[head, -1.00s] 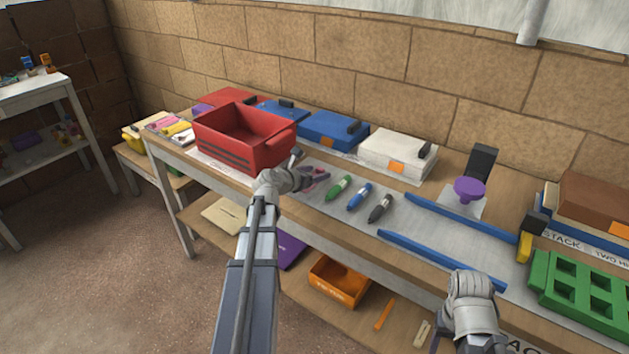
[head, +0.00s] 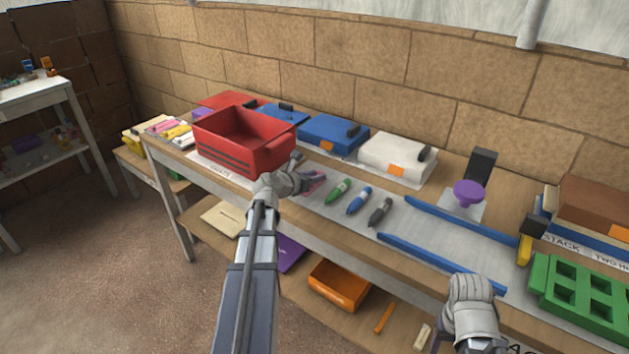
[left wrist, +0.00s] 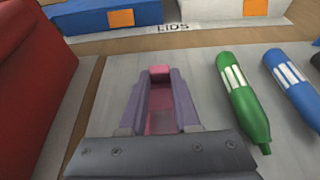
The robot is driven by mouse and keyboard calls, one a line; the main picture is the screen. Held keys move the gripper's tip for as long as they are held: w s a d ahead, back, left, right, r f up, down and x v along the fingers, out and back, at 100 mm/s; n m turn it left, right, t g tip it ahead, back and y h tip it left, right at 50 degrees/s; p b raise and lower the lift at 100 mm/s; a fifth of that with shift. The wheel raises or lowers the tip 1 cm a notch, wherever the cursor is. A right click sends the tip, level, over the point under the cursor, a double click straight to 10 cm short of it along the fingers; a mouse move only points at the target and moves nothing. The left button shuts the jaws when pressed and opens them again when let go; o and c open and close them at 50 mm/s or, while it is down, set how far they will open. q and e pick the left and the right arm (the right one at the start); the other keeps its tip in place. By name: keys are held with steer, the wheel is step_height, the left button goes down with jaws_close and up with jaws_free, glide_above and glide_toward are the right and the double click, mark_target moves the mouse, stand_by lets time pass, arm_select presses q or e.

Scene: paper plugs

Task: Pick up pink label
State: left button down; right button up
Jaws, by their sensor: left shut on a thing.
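The pink label (left wrist: 161,74) shows in the left wrist view as a small pink piece between the two purple-grey fingers of my left gripper (left wrist: 160,98). The fingers are shut on it, and they cover much of its sides. In the head view my left gripper (head: 314,183) is low over the grey mat, just right of the red bin, and only a little pink shows there. I cannot tell whether the label touches the mat. My right gripper (head: 470,312) is at the table's front edge on the right; its fingers are not clear.
The red bin (head: 268,160) stands close on the left. Green (head: 338,191), blue (head: 359,200) and black (head: 380,211) markers lie close on the right. Blue (head: 333,131) and white (head: 397,154) boxes stand behind. Two blue strips (head: 441,264) lie farther right.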

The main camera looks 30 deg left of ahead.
arm_select(q)
steer(key=shift+r, duration=0.1)
step_height(320, 180, up, 10)
steer(key=p, duration=1)
